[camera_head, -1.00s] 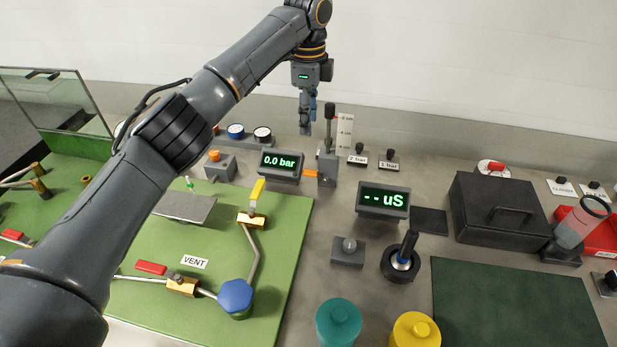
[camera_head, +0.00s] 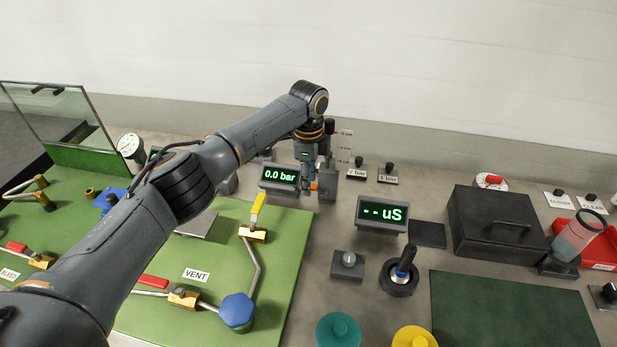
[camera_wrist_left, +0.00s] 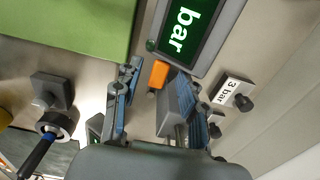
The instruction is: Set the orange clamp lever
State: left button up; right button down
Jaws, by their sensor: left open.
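The orange clamp lever (camera_head: 314,186) sticks out from the side of a grey upright block (camera_head: 328,182), beside the 0.0 bar display (camera_head: 279,178). My left gripper (camera_head: 309,180) points down at the lever and partly hides it in the head view. In the left wrist view the orange lever (camera_wrist_left: 158,75) shows between and just beyond the fingertips of the open left gripper (camera_wrist_left: 163,88). The grey block (camera_wrist_left: 176,104) also lies between the fingers, close to one of them. I cannot tell whether any finger touches. My right gripper is not in view.
The bar display (camera_wrist_left: 193,35) stands close to the fingertips. Knobs with a 2 bar label (camera_head: 357,172) and a 1 bar label (camera_head: 388,178) are right of the block. The green board (camera_head: 270,290) with valves lies left. A uS display (camera_head: 381,214) stands to the front right.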

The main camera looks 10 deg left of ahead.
pick_arm(q)
grip_shut()
